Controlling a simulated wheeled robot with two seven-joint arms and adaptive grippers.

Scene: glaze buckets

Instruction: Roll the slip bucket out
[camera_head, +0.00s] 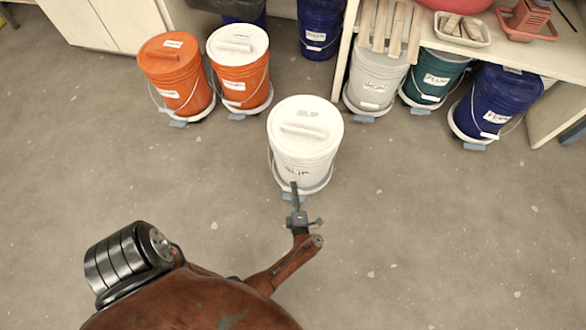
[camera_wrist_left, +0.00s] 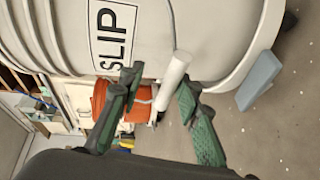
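The slip bucket (camera_head: 305,140) is white with a white lid and stands upright on a round white dolly (camera_head: 322,186) on the floor. In the left wrist view its wall with the SLIP label (camera_wrist_left: 112,32) fills the top. My left gripper (camera_head: 295,194) is at the bucket's near side, low down. In the left wrist view its two fingers (camera_wrist_left: 158,78) are apart. The bucket's white handle grip (camera_wrist_left: 172,85) shows between them, nearer the right finger, with a visible gap to the left one. My right gripper is not in view.
Two orange buckets (camera_head: 174,75) stand behind left. White, teal (camera_head: 436,76) and blue (camera_head: 497,103) buckets stand under the table (camera_head: 490,55) at right. Another blue bucket (camera_head: 320,28) stands at the back. Open floor (camera_head: 440,230) lies in front and to both sides.

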